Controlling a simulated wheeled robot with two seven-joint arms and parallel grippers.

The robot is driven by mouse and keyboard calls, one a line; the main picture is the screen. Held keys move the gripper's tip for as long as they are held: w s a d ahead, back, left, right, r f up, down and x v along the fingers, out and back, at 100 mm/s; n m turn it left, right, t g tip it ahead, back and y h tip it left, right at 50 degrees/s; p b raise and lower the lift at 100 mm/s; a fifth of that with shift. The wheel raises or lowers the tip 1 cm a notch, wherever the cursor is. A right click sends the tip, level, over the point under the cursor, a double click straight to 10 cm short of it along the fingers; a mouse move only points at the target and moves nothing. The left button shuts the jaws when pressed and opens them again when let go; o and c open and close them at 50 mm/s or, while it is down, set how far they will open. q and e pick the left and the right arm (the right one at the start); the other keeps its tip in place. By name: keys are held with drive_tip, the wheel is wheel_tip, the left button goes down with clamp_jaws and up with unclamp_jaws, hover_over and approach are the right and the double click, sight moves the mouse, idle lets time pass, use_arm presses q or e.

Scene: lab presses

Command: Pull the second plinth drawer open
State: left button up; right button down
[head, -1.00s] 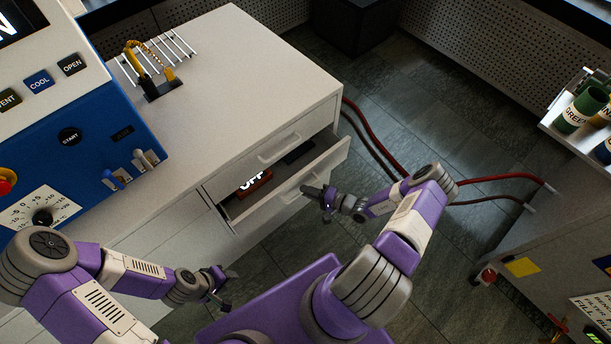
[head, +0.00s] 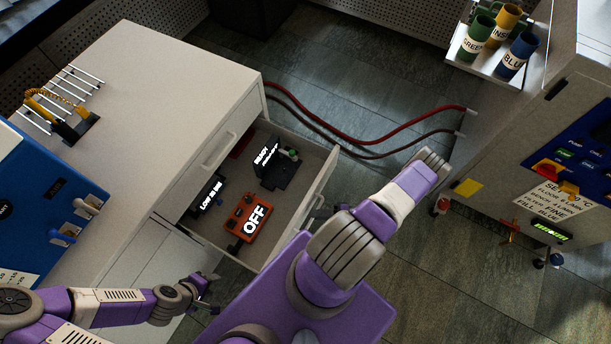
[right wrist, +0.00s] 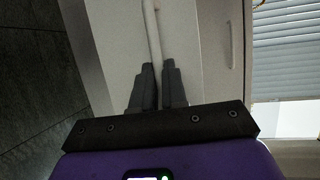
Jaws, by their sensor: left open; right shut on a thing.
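The second plinth drawer (head: 291,137) stands well open below the closed top drawer (head: 226,132) of the pale cabinet. In the right wrist view, my right gripper (right wrist: 158,88) is shut on the drawer's pale bar handle (right wrist: 152,38). In the head view my right arm covers that gripper and part of the drawer front. My left gripper (head: 206,297) is open and empty, low at the left, in front of the cabinet.
The drawer holds an orange device reading OFF (head: 246,219), a dark block (head: 272,172) and another dark labelled item (head: 207,194). Red hoses (head: 350,139) cross the floor behind it. A machine with colored cups (head: 478,40) stands at the right.

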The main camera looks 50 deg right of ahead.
drive_tip(key=shift+s+d, duration=0.25)
drive_tip(key=shift+s, duration=0.8)
drive_tip(key=c, duration=1.2)
unclamp_jaws()
drive_tip(key=shift+o, duration=0.2)
drive_tip(key=v, duration=0.7)
drive_tip(key=shift+s+d, duration=0.15)
drive_tip(key=shift+s, duration=0.05)
drive_tip(key=shift+r, duration=0.1)
